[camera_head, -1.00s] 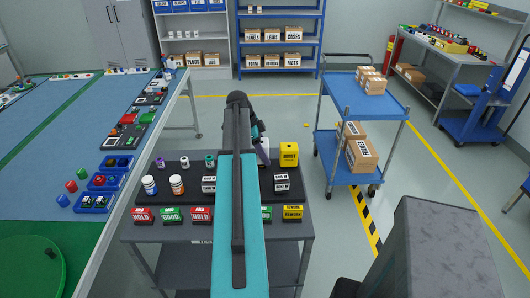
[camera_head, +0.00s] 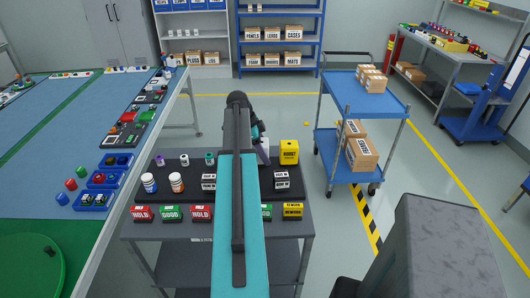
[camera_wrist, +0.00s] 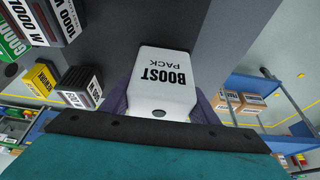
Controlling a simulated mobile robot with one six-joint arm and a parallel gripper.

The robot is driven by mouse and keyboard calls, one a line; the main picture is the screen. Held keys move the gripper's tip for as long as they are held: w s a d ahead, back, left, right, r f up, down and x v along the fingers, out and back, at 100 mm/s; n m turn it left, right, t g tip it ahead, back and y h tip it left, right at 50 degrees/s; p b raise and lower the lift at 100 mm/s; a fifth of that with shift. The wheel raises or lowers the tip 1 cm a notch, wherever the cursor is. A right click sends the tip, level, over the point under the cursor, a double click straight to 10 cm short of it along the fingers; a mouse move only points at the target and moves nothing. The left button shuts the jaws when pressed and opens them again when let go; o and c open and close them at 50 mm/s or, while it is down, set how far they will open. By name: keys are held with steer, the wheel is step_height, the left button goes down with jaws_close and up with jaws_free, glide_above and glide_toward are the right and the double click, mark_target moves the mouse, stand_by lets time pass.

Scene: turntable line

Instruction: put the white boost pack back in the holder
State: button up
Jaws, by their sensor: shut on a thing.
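My gripper (camera_wrist: 160,104) is shut on the white boost pack (camera_wrist: 165,72) in the wrist view. A purple-grey finger shows on each side of the pack, and its "BOOST PACK" label appears upside down. In the head view my arm hides most of the gripper; a pale part shows just left of a yellow box marked "BOOST" (camera_head: 289,152) on the work table (camera_head: 222,232). I cannot make out the holder for certain.
A black mat (camera_head: 218,161) on the table bears bottles, small jars and black-and-white blocks. Red, green and yellow label blocks line the front edge. A blue cart (camera_head: 385,97) with cartons stands at right. A blue conveyor table (camera_head: 50,150) is at left.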

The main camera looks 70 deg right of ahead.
steer(key=shift+f+b, duration=0.3)
steer(key=shift+f, duration=0.1)
stand_by(0.3)
steer(key=o, duration=1.8)
steer(key=shift+o, duration=0.3)
steer(key=shift+f, duration=0.1)
steer(key=b+v, duration=0.3)
steer(key=v, duration=1.1)
